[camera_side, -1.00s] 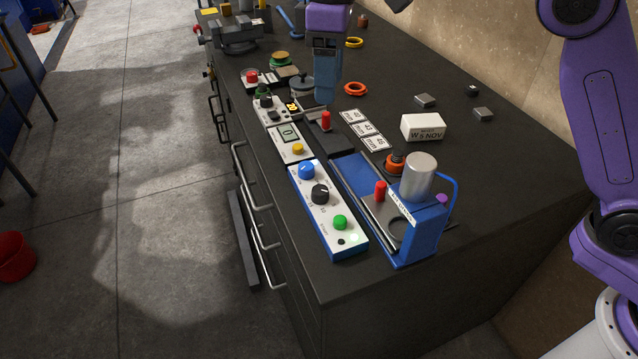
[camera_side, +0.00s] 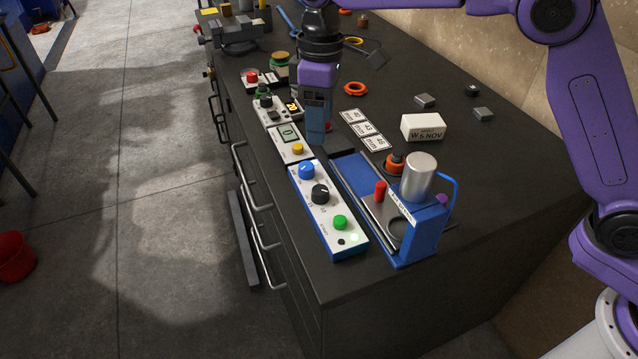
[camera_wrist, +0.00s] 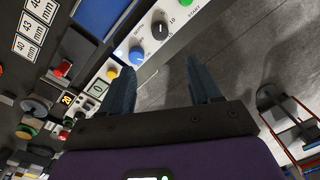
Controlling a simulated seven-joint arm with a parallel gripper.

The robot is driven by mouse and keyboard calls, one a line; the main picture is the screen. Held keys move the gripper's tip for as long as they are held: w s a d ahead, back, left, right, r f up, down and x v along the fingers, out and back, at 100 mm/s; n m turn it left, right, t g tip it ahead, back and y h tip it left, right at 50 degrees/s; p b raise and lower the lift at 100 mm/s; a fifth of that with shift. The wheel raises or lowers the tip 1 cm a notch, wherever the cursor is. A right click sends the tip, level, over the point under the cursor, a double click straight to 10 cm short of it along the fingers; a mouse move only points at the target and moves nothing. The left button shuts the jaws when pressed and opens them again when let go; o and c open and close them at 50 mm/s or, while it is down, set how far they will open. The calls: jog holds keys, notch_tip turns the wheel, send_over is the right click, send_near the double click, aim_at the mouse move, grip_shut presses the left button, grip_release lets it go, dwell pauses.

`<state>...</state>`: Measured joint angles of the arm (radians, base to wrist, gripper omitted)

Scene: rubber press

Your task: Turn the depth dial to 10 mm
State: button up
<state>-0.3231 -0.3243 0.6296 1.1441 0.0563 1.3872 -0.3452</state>
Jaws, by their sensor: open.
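The control box (camera_side: 333,238) is a long white-topped panel with blue sides near the bench's front edge. It bears a blue knob (camera_side: 307,171), a black dial (camera_side: 320,194) and a green button (camera_side: 340,222). In the wrist view the black dial (camera_wrist: 159,30) has small printed numbers around it, one looking like 10; its exact setting is too small to tell. The blue knob (camera_wrist: 136,56) lies nearer my fingers. My gripper (camera_side: 316,141) is open and empty, pointing down above the bench just behind the box. Its fingers (camera_wrist: 160,66) frame floor and the panel edge.
The blue press (camera_side: 422,232) with a silver cylinder (camera_side: 419,177) and red handle (camera_side: 380,190) stands right of the box. A display unit with a yellow button (camera_side: 298,149) lies beyond it. A white block (camera_side: 423,127) sits farther right. The bench's front right is clear.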

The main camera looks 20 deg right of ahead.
aim_at(319, 189)
jog(key=f, duration=1.5)
jog(key=shift+s+a, duration=0.25)
jog(key=shift+s, duration=0.15)
jog(key=c, duration=1)
jog(key=shift+c, duration=0.2)
jog(key=shift+m, duration=0.3)
jog(key=m, duration=1.1)
jog(key=shift+d, duration=0.1)
jog(key=shift+t, duration=0.3)
